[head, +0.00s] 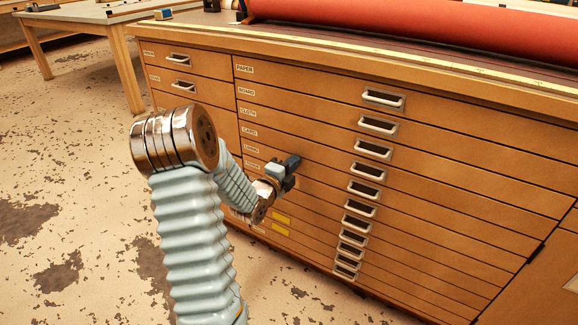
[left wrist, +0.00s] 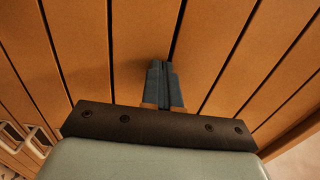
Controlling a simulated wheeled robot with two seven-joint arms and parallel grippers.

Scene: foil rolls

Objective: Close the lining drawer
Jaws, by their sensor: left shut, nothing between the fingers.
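A wooden flat-file cabinet (head: 440,165) has a stack of shallow labelled drawers with recessed pale handles. The top labels read paper, board, cloth and card. The labels below are too small to read surely, so I cannot tell which drawer is the lining one. The drawer fronts look nearly flush; a dark gap shows at the right end of one middle drawer. My left gripper (head: 289,170) is shut and empty at the middle drawer fronts, left of the handles. In the left wrist view its fingers (left wrist: 165,75) point at the fronts; contact is unclear. My right gripper is out of view.
A red roll (head: 420,30) lies on the cabinet top. A narrower drawer column (head: 190,72) stands to the left. A wooden table (head: 90,18) stands at the back left. The worn floor (head: 70,150) on the left is clear.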

